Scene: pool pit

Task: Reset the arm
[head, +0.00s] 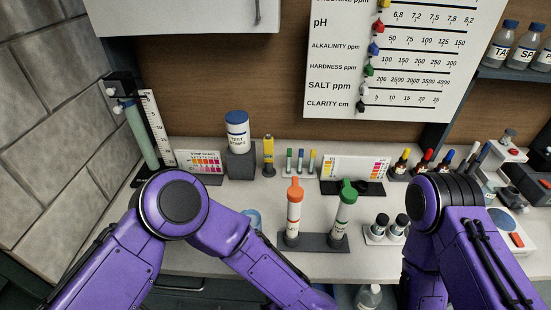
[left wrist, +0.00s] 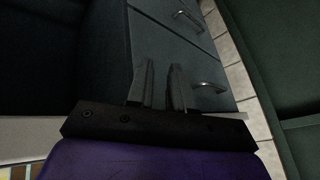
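My left arm (head: 175,205) is bent at the elbow over the left part of the counter, its forearm running down to the right and out of the bottom edge. The left gripper is outside the head view. In the left wrist view my left gripper (left wrist: 161,78) has its two dark fingers apart with nothing between them, before grey drawer fronts (left wrist: 165,45) with metal handles. My right arm (head: 440,220) is bent at the right of the head view, over the counter's front. Its gripper is hidden or out of frame.
The counter (head: 200,258) holds an orange-capped tube (head: 294,215) and a green-capped tube (head: 345,210) in a dark rack, close to my left forearm. A test-strip bottle (head: 237,132) stands behind on a block.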

